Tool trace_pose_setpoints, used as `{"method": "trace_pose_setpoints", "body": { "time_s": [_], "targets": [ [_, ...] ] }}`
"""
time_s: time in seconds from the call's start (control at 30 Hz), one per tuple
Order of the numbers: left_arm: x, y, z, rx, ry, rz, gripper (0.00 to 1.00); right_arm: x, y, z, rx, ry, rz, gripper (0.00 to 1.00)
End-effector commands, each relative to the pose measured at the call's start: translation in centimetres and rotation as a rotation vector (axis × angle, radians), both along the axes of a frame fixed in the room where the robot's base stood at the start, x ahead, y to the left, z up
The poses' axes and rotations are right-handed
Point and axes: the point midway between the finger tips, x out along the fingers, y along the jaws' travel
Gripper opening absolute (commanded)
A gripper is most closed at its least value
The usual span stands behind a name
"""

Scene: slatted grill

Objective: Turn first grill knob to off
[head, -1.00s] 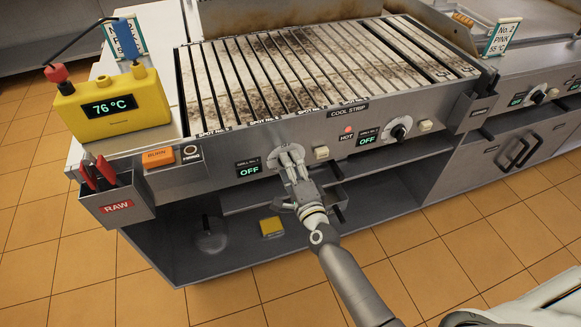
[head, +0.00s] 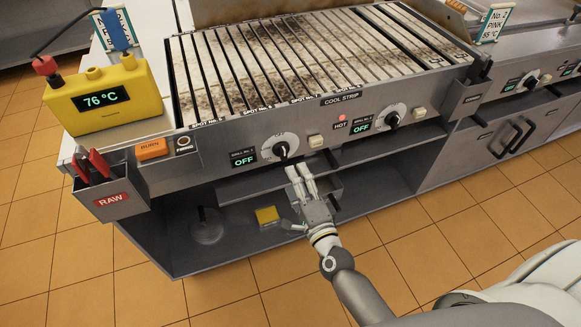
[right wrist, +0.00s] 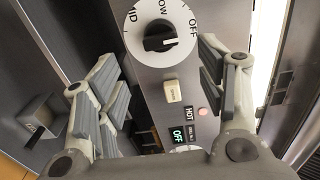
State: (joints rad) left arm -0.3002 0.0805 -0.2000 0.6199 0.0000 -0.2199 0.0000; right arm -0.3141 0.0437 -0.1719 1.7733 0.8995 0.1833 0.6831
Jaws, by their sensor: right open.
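The first grill knob (head: 281,149) is black on a round white dial, on the front panel left of the white button. The display (head: 244,160) beside it reads OFF. In the right wrist view the knob (right wrist: 160,38) shows from close up, its pointer toward the right, near the OFF mark; MID and part of LOW also show. My right gripper (head: 300,172) is just below and in front of the knob, apart from it. In the right wrist view its fingers (right wrist: 157,62) are spread with nothing between them. My left gripper is not in view.
The second knob (head: 392,119) and its OFF display (head: 361,127) sit further right, near a red HOT lamp (head: 342,117). A white button (head: 316,141) is beside the first knob. An orange BURN button (head: 151,148) and the RAW holder (head: 110,199) are left. Open shelves lie below.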

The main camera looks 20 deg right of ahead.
Motion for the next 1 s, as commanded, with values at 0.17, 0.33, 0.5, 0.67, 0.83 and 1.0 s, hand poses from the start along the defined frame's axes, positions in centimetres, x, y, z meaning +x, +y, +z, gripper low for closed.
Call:
{"method": "trace_pose_setpoints", "body": {
  "time_s": [0.17,0.33,0.5,0.67,0.83,1.0],
  "targets": [
    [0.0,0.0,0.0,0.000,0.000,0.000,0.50,-2.2,-0.1,0.0,0.000,0.000,0.001,0.64],
    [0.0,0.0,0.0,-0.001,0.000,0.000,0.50,-3.0,-0.1,0.0,0.001,-0.001,0.000,0.64],
    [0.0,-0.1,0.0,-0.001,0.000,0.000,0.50,-3.1,-0.1,0.1,0.001,-0.002,0.000,0.64],
    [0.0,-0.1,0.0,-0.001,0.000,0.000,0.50,-3.0,-0.1,0.1,0.001,-0.001,0.000,0.64],
    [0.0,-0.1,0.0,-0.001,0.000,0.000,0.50,-3.0,-0.1,0.0,0.001,-0.001,0.000,0.64],
    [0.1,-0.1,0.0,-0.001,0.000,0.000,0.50,-3.3,0.2,-2.3,-0.062,0.044,0.019,0.64]
  ]
}}
